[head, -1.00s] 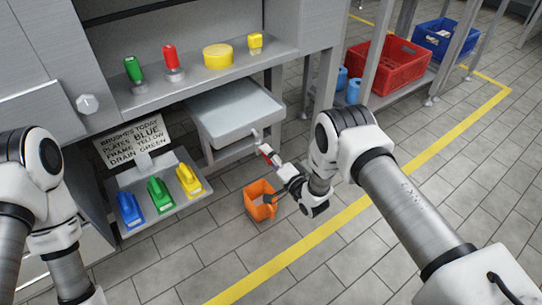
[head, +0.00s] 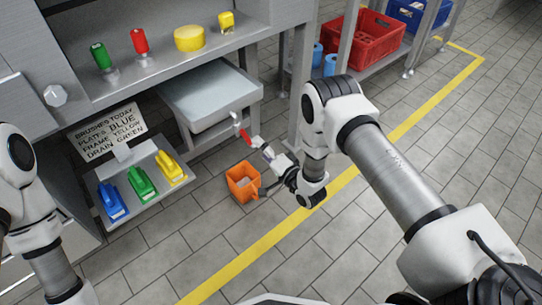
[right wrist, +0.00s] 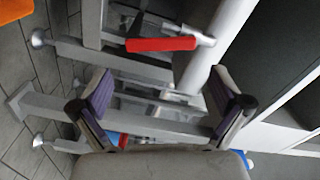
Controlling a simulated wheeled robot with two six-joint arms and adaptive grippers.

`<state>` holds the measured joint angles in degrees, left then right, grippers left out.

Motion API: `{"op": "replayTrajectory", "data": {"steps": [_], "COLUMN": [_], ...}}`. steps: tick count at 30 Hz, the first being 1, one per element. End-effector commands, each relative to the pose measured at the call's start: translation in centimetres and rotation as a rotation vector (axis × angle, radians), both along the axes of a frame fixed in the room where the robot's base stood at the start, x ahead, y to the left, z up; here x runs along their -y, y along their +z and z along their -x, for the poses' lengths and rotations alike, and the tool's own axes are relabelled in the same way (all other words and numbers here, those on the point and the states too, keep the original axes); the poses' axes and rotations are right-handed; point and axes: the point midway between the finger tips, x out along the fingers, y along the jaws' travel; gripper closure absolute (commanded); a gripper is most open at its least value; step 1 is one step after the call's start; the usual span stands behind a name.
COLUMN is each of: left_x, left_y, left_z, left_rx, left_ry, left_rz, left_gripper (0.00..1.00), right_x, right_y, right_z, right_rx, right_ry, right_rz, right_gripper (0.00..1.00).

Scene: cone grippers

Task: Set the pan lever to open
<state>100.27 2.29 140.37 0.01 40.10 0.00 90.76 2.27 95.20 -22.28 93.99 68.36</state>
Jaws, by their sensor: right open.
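The pan (head: 210,98) is a pale grey tray under the counter in the head view. A drain fitting (head: 236,117) sticks out at its front right corner with a red lever (head: 245,134). In the right wrist view the red lever (right wrist: 160,44) lies nearly level, its right end at a grey metal fitting. I cannot tell its valve setting. My right gripper (head: 260,146) is close beside the lever in the head view. In its wrist view the right gripper (right wrist: 162,98) is open, with nothing between its fingers; the lever shows beyond them. My left gripper is out of view.
An orange bucket (head: 243,182) stands on the floor below the drain. Blue (head: 112,203), green (head: 142,183) and yellow (head: 171,168) brushes sit on a low shelf by a sign (head: 110,133). A table leg (head: 300,90) stands behind my right arm. Floor at right is clear.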

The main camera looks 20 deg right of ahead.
Motion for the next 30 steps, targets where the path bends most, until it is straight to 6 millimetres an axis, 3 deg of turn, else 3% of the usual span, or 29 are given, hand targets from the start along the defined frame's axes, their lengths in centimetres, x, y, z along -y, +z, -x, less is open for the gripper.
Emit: {"op": "replayTrajectory", "data": {"steps": [3,9,25,28,30], "left_x": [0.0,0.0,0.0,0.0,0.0], "left_y": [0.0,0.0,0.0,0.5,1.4], "left_z": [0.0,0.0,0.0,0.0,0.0], "left_rx": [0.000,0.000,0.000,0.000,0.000], "left_ry": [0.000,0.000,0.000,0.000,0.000], "left_rz": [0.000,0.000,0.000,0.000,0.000], "left_gripper": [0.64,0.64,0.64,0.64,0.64], "right_x": [1.2,2.1,2.2,2.0,1.3], "right_y": [-0.1,0.0,0.1,1.5,3.8], "right_z": [2.9,5.8,6.0,5.4,5.5], "right_rx": [-0.004,0.000,0.002,0.021,0.014], "right_ry": [-0.003,0.000,0.001,0.005,0.009], "right_rz": [-0.001,0.000,0.000,0.000,-0.001], "right_gripper": [0.00,0.00,0.00,0.00,0.00]}}
